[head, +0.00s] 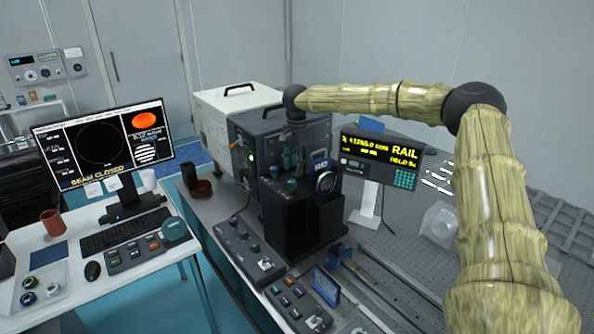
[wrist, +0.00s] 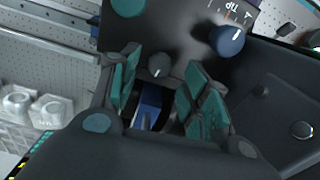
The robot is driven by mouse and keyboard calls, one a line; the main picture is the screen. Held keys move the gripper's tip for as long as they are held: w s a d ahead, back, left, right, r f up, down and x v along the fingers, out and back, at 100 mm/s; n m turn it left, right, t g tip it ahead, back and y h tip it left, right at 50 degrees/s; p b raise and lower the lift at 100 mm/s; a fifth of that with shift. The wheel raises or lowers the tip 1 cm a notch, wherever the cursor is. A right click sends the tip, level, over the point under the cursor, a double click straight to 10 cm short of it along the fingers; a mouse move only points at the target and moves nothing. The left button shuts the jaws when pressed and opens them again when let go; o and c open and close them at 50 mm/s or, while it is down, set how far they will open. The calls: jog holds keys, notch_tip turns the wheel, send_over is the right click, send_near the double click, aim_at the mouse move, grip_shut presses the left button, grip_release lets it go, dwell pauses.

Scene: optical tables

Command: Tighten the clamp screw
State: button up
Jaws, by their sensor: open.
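A small dark grey knob (wrist: 159,67), which looks like the clamp screw, shows between my fingers in the wrist view. It sits on the dark face of a black mount (head: 292,215) on the optical table. My gripper (wrist: 158,84) is open, with one teal-padded finger on each side of the knob; I cannot tell whether either touches it. In the head view my gripper (head: 291,160) points down above the mount, and the knob cannot be made out there. A blue knob (wrist: 228,39) beside a "TIP" label is up and right of the grey one.
A rail display (head: 380,160) stands right of the mount, reading "RAIL" and "HELD". A dark box (head: 255,140) is close behind my gripper. Control boxes (head: 250,248) and a rail (head: 385,290) lie in front. A monitor (head: 105,145) at left reads "BEAM CLOSED".

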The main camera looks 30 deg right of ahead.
notch_tip(320, 180, up, 10)
jog(key=shift+f, duration=0.2)
dwell(0.6)
